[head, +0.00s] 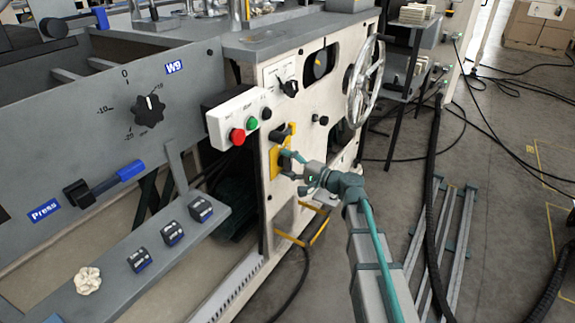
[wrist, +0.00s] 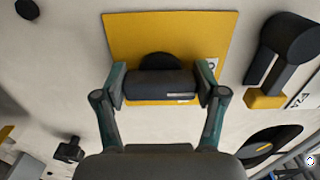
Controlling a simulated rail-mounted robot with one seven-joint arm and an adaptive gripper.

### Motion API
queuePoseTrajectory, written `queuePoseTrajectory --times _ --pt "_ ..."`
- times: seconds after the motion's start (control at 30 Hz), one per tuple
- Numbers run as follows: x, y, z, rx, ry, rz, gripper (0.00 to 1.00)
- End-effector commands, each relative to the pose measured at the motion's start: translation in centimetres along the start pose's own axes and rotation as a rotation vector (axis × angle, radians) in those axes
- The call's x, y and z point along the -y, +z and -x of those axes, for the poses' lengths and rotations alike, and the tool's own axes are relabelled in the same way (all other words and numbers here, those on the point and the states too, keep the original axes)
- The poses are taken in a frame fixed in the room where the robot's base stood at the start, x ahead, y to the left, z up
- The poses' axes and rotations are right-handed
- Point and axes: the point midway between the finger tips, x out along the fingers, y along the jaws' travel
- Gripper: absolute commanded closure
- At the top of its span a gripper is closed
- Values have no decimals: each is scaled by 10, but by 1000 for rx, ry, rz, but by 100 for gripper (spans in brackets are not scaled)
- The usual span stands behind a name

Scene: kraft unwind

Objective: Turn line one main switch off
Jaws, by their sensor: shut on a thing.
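The main switch is a black rotary handle (wrist: 150,84) on a yellow plate (wrist: 190,32) in the wrist view. The yellow plate (head: 274,161) also shows in the head view, on the cream machine panel. My gripper (wrist: 162,86) is shut on the black handle, with one teal-grey finger at each end of it. In the head view my gripper (head: 288,163) is at the plate, and the handle is hard to make out there. Part of a white label shows by the right finger; the rest is covered, so the switch position is unclear.
Another black lever with a yellow base (wrist: 265,98) sits close on the right in the wrist view. A white button box (head: 240,118) with red and green buttons juts out above left of my gripper. A handwheel (head: 366,82) is at the right.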

Motion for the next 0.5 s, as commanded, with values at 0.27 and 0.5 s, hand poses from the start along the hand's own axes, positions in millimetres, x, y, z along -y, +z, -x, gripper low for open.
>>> queuePoseTrajectory --times 0.27,0.5 --pt "0 0 0 0 2 4 11" --pt "0 0 0 0 1 2 4"
